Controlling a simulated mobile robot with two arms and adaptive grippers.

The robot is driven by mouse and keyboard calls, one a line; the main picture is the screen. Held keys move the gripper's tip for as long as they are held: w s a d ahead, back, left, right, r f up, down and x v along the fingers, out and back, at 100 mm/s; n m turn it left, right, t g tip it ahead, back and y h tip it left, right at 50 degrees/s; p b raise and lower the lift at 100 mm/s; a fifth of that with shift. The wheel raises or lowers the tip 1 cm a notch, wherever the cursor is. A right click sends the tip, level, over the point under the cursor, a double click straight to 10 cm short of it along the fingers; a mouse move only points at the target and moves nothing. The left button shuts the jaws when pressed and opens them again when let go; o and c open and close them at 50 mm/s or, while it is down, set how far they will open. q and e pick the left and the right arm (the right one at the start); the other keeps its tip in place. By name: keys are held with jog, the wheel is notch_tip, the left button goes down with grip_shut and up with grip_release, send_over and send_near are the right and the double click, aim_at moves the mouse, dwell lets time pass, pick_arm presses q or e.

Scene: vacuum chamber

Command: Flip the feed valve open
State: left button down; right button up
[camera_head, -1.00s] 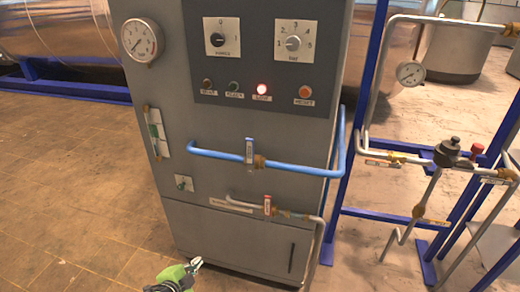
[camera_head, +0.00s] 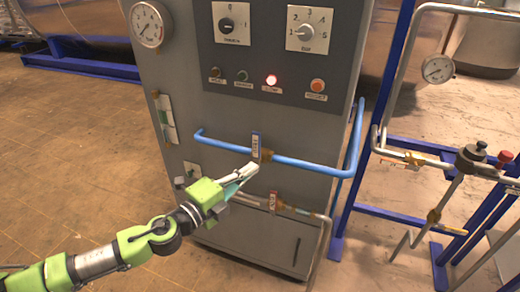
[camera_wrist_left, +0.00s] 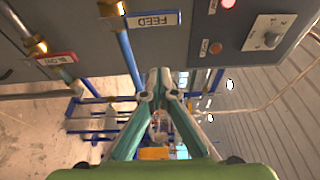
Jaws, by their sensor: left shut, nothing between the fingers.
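The feed valve (camera_head: 256,146) has a blue handle that stands upright, crosswise to the horizontal blue pipe (camera_head: 308,166) on the grey cabinet's front. In the left wrist view its handle (camera_wrist_left: 153,20) shows the label FEED, at the top, with a brass fitting beside it. My left gripper (camera_head: 248,170) is shut and empty, its fingertips just below and left of the handle in the head view. In the left wrist view the fingertips (camera_wrist_left: 157,84) meet beyond the handle's lower side; contact with it cannot be told. My right gripper is not in view.
A red-handled valve (camera_head: 274,201) sits on the grey pipe below. The cabinet panel has dials, a lit red lamp (camera_head: 271,80) and buttons. A gauge (camera_head: 150,25) is at upper left. Pipework on a blue frame (camera_head: 385,150) stands to the right. Floor at left is clear.

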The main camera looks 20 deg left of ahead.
aim_at(260, 150)
pick_arm(q)
jog(key=p+x, duration=0.4)
jog(key=x, duration=0.6)
jog(key=a+b, duration=0.1)
jog(key=a, duration=0.3)
jog(key=shift+w, duration=0.1)
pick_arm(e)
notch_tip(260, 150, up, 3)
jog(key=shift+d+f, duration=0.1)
